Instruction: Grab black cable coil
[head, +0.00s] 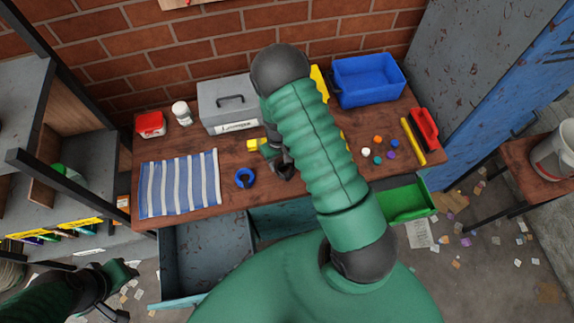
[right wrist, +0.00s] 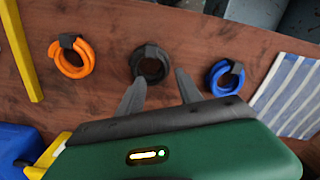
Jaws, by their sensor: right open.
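The black cable coil (right wrist: 150,66) lies on the brown wooden table in the right wrist view, just beyond the fingertips and roughly between them. My right gripper (right wrist: 157,84) is open and empty, its two dark fingers pointing toward the coil. In the head view my right gripper (head: 279,162) is low over the table, right of the blue coil; the black coil cannot be made out there. My left gripper (head: 122,272) is at the lower left, away from the table; its jaws are unclear.
An orange coil (right wrist: 70,57) and a blue coil (right wrist: 224,77) lie on either side of the black one. A striped cloth (head: 180,183), a grey toolbox (head: 228,104) and a blue bin (head: 368,80) are on the table. An open grey drawer (head: 205,255) juts out below.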

